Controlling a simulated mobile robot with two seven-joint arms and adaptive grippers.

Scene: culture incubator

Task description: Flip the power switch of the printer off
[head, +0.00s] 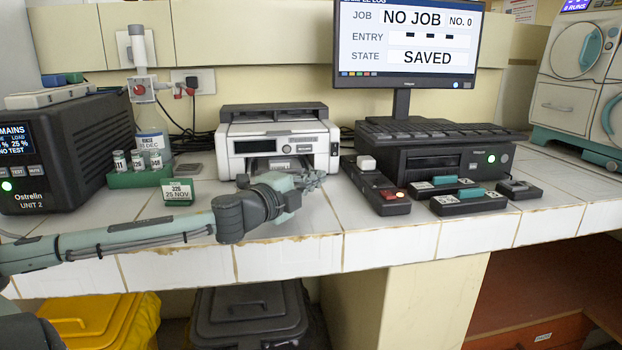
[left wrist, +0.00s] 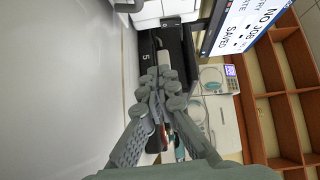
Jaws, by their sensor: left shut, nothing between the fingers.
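My left gripper (head: 314,180) is shut and empty, low in front of the printer's right front corner, pointing right. In the left wrist view its fingers (left wrist: 160,82) are together, and part of the white printer (left wrist: 165,10) shows at the top edge. My right gripper is not in view.
A black strip with a white key and a red lit switch (head: 392,194) lies just right of my left gripper. A black unit (head: 430,160) with a keyboard on top stands behind it. A green vial rack (head: 125,180) is left. The bench's front edge is close.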

